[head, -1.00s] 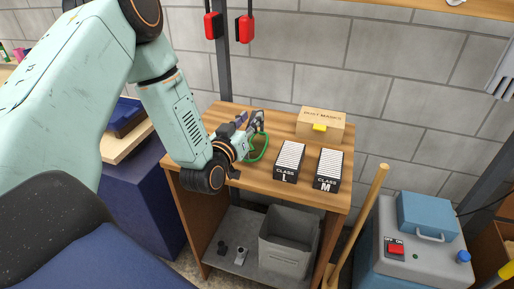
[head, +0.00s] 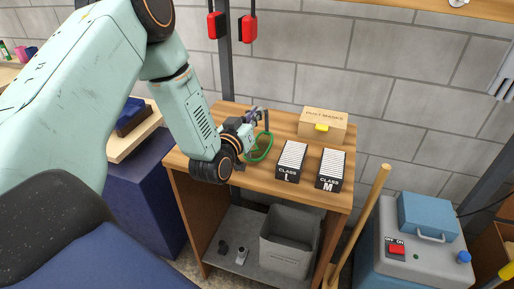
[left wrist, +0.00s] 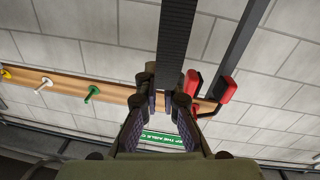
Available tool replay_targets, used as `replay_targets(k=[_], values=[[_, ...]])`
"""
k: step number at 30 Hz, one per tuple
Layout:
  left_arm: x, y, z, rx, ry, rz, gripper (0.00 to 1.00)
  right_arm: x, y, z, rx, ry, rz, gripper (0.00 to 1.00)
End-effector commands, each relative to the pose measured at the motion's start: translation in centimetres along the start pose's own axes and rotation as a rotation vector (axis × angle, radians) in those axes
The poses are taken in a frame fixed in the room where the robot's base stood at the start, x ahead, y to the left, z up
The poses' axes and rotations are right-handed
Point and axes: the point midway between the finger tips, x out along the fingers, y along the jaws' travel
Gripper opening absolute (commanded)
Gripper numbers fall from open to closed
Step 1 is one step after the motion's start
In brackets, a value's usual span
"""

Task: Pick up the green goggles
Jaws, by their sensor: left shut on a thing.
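The green goggles (head: 262,148) show as a green-rimmed ring over the left part of the wooden table top (head: 226,112). My left gripper (head: 256,116) is at their upper left and is shut on them. A narrow dark strip stands up beside its fingers. Whether the goggles touch the wood, I cannot tell. In the left wrist view the fingers (left wrist: 164,104) come close together, with a broad dark ribbed strip above them. The green lens part cannot be made out there. My right gripper is in neither view.
Black boxes marked CLASS L (head: 290,161) and CLASS M (head: 330,169) stand right of the goggles. A dust masks box (head: 322,124) is behind them. Red items (head: 248,28) hang by the dark post. A grey bin (head: 287,258) stands below, and a wooden handle (head: 362,215) leans at the right.

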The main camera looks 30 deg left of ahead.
Motion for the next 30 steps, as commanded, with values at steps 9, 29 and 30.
replay_targets(k=[9, 29, 30], values=[[0.0, 0.0, 0.0, 0.0, 0.0, 0.0, 0.0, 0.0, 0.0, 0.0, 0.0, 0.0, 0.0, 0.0], [0.0, 0.7, -4.1, -0.003, 0.004, -0.001, 0.0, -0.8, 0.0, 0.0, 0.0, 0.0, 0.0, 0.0], [0.1, 0.8, -4.9, -0.004, 0.006, -0.001, 0.0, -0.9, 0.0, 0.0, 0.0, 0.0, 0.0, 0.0]])
